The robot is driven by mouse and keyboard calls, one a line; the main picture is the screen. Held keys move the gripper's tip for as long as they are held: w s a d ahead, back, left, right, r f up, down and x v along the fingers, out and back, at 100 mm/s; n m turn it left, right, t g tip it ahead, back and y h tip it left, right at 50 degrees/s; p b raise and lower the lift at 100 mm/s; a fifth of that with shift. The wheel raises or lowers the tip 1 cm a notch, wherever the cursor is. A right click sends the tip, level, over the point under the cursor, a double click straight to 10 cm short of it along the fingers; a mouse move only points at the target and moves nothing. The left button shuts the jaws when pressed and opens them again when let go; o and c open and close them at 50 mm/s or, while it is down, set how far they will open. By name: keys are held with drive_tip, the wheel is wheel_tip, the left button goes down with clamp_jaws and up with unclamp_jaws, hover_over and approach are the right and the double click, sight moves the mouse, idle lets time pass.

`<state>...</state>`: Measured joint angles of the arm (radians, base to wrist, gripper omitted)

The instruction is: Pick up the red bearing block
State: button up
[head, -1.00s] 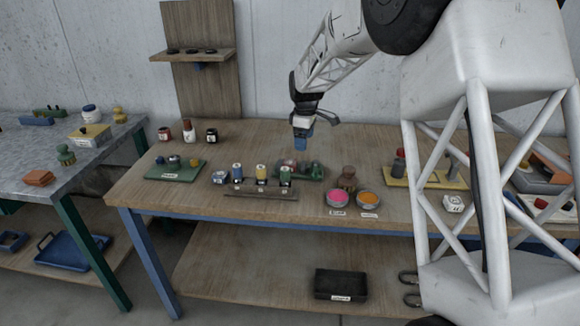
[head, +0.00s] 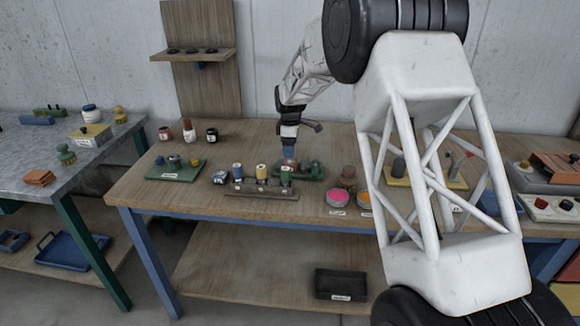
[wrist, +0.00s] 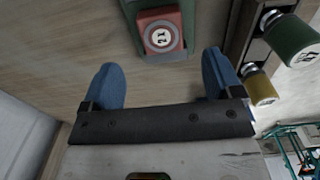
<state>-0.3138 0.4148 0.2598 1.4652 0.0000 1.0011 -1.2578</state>
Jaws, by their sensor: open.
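The red bearing block (wrist: 160,34) shows at the top of the wrist view, a small red square with a round white face marked with digits. It sits on a green base (wrist: 165,50). In the wrist view my gripper (wrist: 163,76) has its two blue fingers apart and nothing between them. The block lies just beyond the fingertips, roughly centred between them and apart from them. In the head view my gripper (head: 289,153) points down just over the green fixture (head: 312,171) on the table. There the block is mostly hidden by the gripper.
A rack with blue, yellow and green spools (head: 262,173) stands close in front of the gripper; the green spool (wrist: 291,39) shows at right in the wrist view. A pink dish (head: 337,196) is to the right. A green tray (head: 176,171) is at left. The wooden table (head: 150,205) is clear at front left.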

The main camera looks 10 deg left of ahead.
sight(290, 162)
drive_tip(key=shift+f, duration=1.05)
drive_tip(key=shift+f, duration=0.1)
drive_tip(key=shift+s+f, duration=0.1)
drive_tip(key=shift+f, duration=2.4)
drive_tip(key=shift+c, duration=0.4)
drive_tip(key=c, duration=1.1)
drive_tip(key=shift+r, duration=0.1)
drive_tip(key=shift+r, duration=4.95)
